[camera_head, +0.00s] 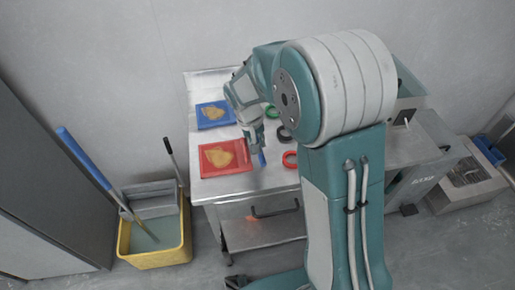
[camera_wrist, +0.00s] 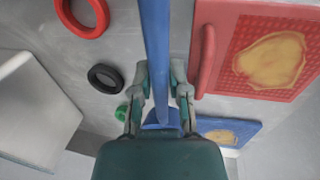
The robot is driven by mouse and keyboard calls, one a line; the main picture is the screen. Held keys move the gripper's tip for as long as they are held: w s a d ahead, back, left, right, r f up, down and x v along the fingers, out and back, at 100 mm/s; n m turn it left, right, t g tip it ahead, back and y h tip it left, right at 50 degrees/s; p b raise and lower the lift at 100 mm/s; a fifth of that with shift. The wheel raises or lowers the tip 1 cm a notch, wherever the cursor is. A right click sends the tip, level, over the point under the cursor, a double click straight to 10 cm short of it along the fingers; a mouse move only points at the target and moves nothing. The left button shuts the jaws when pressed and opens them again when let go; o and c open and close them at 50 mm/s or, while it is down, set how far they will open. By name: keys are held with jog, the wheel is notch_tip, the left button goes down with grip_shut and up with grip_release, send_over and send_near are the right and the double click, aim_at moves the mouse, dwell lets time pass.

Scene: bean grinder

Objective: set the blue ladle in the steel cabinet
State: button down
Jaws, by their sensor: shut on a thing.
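The blue ladle (camera_wrist: 156,45) is between the fingers of my gripper (camera_wrist: 162,82), which is shut on it. In the wrist view its long handle runs up to the top edge, and a wider blue part shows behind the fingers. In the head view only a short blue piece of the ladle (camera_head: 262,158) shows, below my gripper (camera_head: 257,145), over the front of the steel worktop. The steel cabinet (camera_head: 228,221) appears to be the unit under this worktop, with a dark handle (camera_head: 275,211) on its front and an opening below; I cannot tell its inside well.
A red tray (camera_head: 240,168) and a blue tray (camera_head: 202,121) with tan pieces lie left of my gripper. Red (camera_head: 289,160), black (camera_head: 284,135) and green (camera_head: 271,113) rings lie to its right. A yellow mop bucket (camera_head: 155,258) stands on the floor at left.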

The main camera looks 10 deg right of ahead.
aim_at(257, 157)
jog(key=shift+f, duration=1.55)
jog(key=shift+f, duration=0.1)
jog(key=c, duration=0.9)
grip_release()
